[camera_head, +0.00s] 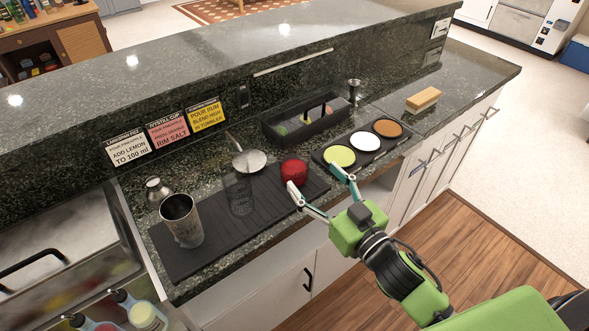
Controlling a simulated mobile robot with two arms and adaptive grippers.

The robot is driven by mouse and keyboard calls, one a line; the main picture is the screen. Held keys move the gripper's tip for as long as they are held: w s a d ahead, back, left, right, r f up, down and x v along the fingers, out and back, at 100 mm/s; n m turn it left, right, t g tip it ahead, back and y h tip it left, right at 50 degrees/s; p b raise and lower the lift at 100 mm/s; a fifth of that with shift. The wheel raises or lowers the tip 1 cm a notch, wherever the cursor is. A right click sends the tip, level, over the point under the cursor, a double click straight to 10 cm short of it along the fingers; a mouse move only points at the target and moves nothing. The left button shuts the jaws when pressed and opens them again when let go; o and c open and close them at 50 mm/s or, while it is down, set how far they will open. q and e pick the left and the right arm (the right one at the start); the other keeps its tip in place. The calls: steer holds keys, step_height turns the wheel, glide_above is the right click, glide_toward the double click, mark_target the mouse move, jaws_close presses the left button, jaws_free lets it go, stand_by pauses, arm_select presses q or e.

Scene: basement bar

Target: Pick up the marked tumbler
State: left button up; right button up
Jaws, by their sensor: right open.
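A clear glass tumbler (239,194) stands upright on the black ribbed mat (221,231), faint against it; fine lines seem to show on its side. Left of it stands a larger metal cup (181,220), open at the top, with faint marks on its side. I cannot tell for sure which one bears the task's marking. My right gripper (314,176) is open, fingers spread, right of the glass and above the counter's front side. Its left fingertip is close to a red round object (294,171); I cannot tell whether they touch. My left gripper is out of view.
A small metal cap (157,191) and a strainer (249,161) lie behind the cups. A black caddy (286,135) and a tray with yellow, white and brown discs (321,156) stand to the right. A raised ledge with signs (167,133) runs behind.

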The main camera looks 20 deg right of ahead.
mark_target(303, 166)
steer(key=x, duration=0.4)
steer(key=shift+f+p+x, duration=0.1)
steer(key=shift+p+x, duration=0.4)
steer(key=shift+x, duration=0.8)
steer(key=shift+f+p+x, duration=0.15)
steer(key=shift+p+x, duration=0.3)
steer(key=shift+x, duration=0.8)
steer(key=shift+a+r, duration=0.1)
steer(key=shift+a, duration=0.05)
steer(key=c, duration=1.5)
